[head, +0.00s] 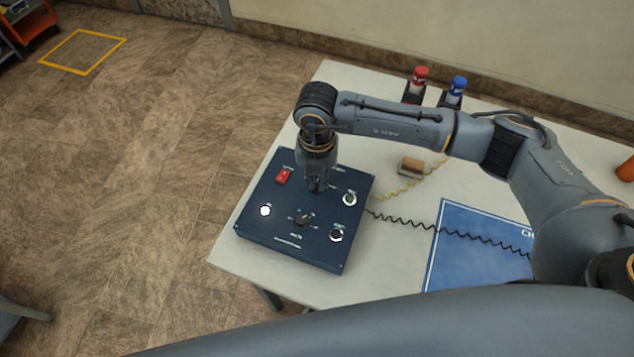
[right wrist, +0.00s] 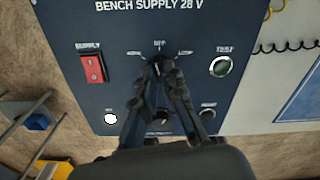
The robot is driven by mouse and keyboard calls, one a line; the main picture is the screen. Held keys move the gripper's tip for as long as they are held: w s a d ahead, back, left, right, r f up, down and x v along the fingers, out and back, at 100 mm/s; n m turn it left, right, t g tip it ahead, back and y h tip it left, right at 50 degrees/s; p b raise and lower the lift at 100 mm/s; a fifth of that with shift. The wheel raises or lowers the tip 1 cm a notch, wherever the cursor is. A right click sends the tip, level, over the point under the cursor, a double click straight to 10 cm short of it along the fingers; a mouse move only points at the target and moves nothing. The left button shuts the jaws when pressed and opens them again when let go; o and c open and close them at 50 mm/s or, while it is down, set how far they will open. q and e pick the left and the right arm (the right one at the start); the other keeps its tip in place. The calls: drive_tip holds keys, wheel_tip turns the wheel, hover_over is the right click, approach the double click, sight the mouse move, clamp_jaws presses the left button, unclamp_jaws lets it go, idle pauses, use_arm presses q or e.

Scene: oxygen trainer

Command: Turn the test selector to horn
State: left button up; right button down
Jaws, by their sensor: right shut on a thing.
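The dark blue bench supply box (head: 262,240) lies on the white table. The test selector (right wrist: 158,66) is on the upper middle of its face, with small labels around it that I cannot read surely. My right gripper (head: 317,188) comes down from above and is shut on the selector; its fingertips (right wrist: 159,78) meet there in the right wrist view. The gripper hides most of the selector, so its pointer setting is unclear. A second dark knob (head: 303,219) sits lower on the face. My left gripper is not in view.
The box also has a red supply switch (head: 283,176), a green test button (head: 350,198), a lit white lamp (head: 265,210) and a dark round fitting (head: 336,235). A coiled black cord, a blue mat (head: 470,260), red (head: 420,77) and blue-capped (head: 458,84) bottles are on the table.

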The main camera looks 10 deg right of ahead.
sight(317, 183)
drive_tip(key=n+b, duration=0.6)
drive_tip(key=shift+w+f+b, duration=0.1)
drive_tip(key=shift+f+b, duration=0.15)
drive_tip(key=shift+b, duration=0.1)
drive_tip(key=shift+r+n+b, duration=0.25)
drive_tip(key=shift+n+b, duration=1.1)
drive_tip(key=shift+n, duration=0.05)
drive_tip(key=c, duration=1.4)
unclamp_jaws()
drive_tip(key=shift+c, duration=0.2)
drive_tip(key=shift+r, duration=0.25)
wheel_tip(317, 183, up, 12)
drive_tip(key=shift+f, duration=0.2)
drive_tip(key=shift+f, duration=0.1)
